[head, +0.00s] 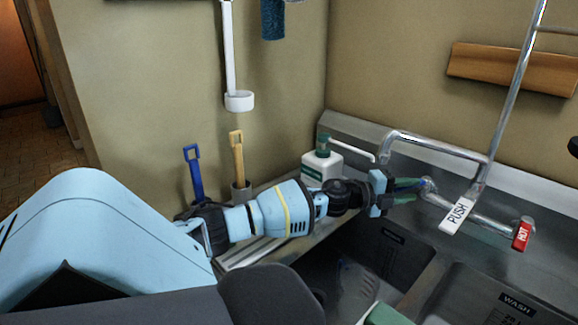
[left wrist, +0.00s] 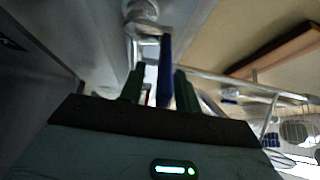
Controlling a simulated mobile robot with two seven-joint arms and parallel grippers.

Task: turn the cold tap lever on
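The tap is a chrome fitting on the wall behind the sink, with a white lever marked PUSH (head: 457,215) and a red lever marked HOT (head: 522,234). In the left wrist view a blue lever (left wrist: 165,72), which looks like the cold tap lever, stands between the two green fingers of my left gripper (left wrist: 158,88). The fingers are apart, with a gap visible on the lever's left side; contact on the right is unclear. In the head view my left gripper (head: 408,191) reaches the tap's left end and mostly hides that lever. My right gripper is not in view.
A white soap bottle with a green pump (head: 322,163) stands close behind my left wrist. Steel sink basins (head: 480,290) lie below the tap. A chrome riser pipe (head: 514,90) rises to the right. Blue (head: 194,172) and yellow (head: 237,158) handled tools stand at left.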

